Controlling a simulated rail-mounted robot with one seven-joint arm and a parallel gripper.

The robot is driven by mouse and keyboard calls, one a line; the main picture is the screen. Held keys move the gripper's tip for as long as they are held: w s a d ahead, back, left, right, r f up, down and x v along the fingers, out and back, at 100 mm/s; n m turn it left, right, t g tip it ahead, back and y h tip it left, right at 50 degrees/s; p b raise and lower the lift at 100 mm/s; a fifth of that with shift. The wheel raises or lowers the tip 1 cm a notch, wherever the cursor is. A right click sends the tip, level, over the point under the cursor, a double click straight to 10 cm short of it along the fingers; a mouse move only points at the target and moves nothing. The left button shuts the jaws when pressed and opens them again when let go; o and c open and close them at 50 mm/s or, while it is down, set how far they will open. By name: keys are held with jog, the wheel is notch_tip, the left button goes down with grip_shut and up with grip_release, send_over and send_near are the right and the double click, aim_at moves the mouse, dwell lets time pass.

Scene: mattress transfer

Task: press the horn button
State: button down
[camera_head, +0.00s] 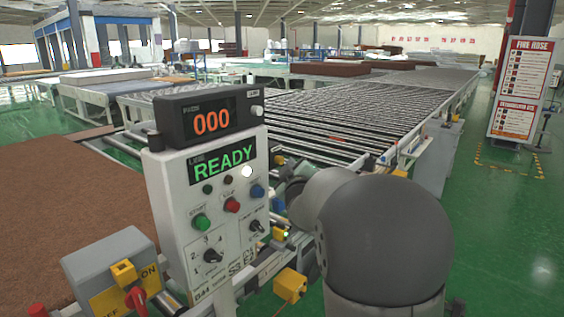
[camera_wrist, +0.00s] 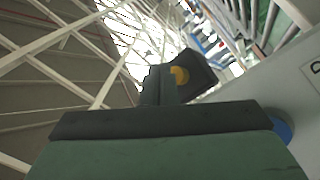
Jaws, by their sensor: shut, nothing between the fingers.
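A pale control panel (camera_head: 180,190) stands upright in the head view. It carries a green button (camera_head: 201,222), a red button (camera_head: 232,205), a blue button (camera_head: 257,191), a lit white button (camera_head: 247,171) and dark knobs. The small labels are too blurred to show which one is the horn button. My gripper (camera_wrist: 158,85) shows in the wrist view as dark fingers, shut and empty. A blue round part (camera_wrist: 282,125), perhaps the blue button, shows at the right there, partly hidden. In the head view my arm is just right of the panel and hides the gripper's tips.
A counter box (camera_head: 208,115) reading 000 sits on the panel, above a READY display (camera_head: 222,160). A grey box with a red switch (camera_head: 110,275) stands at lower left. A brown mattress (camera_head: 60,200) lies left. A roller conveyor (camera_head: 350,115) runs behind. Green floor is open at right.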

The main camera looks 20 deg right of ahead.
dwell(0.4)
jog(key=shift+w+a+b, duration=0.25)
jog(key=shift+w+b, duration=0.15)
jog(key=shift+b, duration=0.05)
jog(key=shift+w+a, duration=0.45)
jog(key=shift+w, duration=0.3)
dwell(0.9)
jog(key=shift+s+b, duration=0.15)
jog(key=shift+b, duration=0.15)
jog(key=shift+s+d+b, duration=0.65)
jog(key=shift+s+b, duration=0.05)
jog(key=shift+s, duration=0.3)
jog(key=shift+s+d+b, duration=0.4)
jog(key=shift+s+b, duration=0.1)
jog(key=shift+s, duration=0.2)
jog(key=shift+s+d+b, duration=0.45)
jog(key=shift+s+b, duration=0.05)
jog(key=shift+s, duration=0.25)
jog(key=shift+s+d+b, duration=0.4)
jog(key=shift+s+b, duration=0.1)
jog(key=shift+s, duration=0.2)
